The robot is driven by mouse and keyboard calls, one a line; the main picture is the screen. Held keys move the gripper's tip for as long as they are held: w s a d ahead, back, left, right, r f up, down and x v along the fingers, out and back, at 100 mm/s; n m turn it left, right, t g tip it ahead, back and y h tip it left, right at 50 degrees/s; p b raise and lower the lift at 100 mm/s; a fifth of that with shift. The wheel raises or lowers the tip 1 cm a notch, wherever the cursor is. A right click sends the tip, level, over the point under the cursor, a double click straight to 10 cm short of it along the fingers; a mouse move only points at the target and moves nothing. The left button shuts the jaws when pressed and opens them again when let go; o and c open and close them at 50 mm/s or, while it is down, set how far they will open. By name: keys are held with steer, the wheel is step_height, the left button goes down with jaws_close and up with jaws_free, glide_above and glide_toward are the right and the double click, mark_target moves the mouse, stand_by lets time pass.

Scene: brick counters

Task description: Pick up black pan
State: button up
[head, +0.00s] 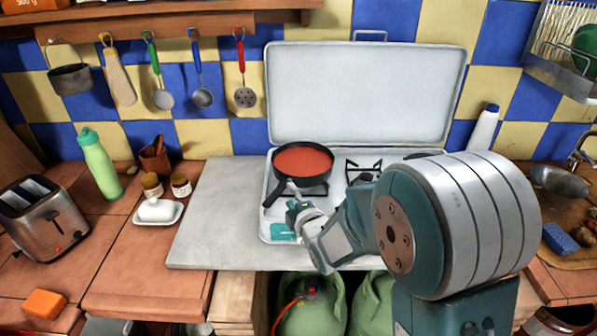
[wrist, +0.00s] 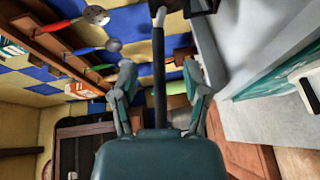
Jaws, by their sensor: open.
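The black pan (head: 318,181) sits on the left burner of the stove and holds something flat and red. Its dark handle points toward the front left. My gripper (head: 292,196) is at the handle, just in front of the pan. In the wrist view, my gripper (wrist: 160,75) is open, with one finger on each side of the pan's handle (wrist: 160,90). Gaps show between the handle and both fingers. Part of the pan's dark body (wrist: 200,5) shows at the top edge there. My arm hides part of the stove's right side.
The stove's raised white lid (head: 365,95) stands behind the pan. A butter dish (head: 158,211), a green bottle (head: 98,160) and a toaster (head: 45,215) are on the left. Utensils hang above. Bare grey counter (head: 215,215) lies left of the stove.

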mark_target(286, 189)
steer(key=x, duration=0.4)
steer(key=shift+a, duration=0.4)
steer(key=shift+w+d, duration=0.2)
steer(key=shift+w, duration=0.1)
steer(key=shift+d, duration=0.1)
steer(key=shift+c, duration=0.4)
steer(key=c, duration=0.5)
jaws_close()
steer(key=shift+a, duration=0.25)
